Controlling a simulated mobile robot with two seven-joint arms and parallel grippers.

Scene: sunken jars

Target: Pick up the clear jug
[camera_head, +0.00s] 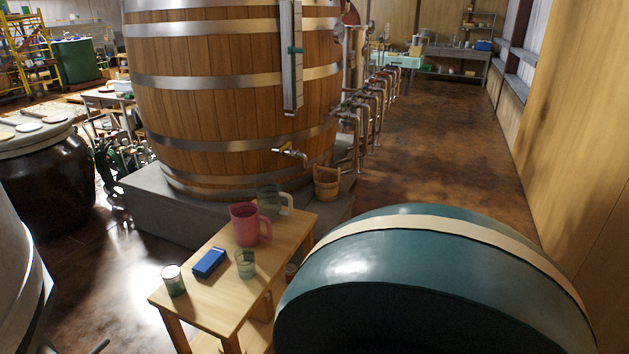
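The clear jug (270,194) stands upright at the far end of a small wooden table (222,304). It is see-through, with a pale handle on its right side. A pink jug (244,226) stands just in front of it and hides its lower left part. I cannot tell whether the two jugs touch. A clear glass (245,264), a blue box (209,262) and a glass with a green lower part (173,281) are nearer on the same table. Neither of my grippers shows in the head view.
A large teal rounded vessel (385,265) with a cream band stands close to the table's right side. A big wooden vat (235,90) on a grey plinth (165,208) rises behind it. A wooden bucket (327,183) sits beyond. Open floor (440,150) lies at the back right.

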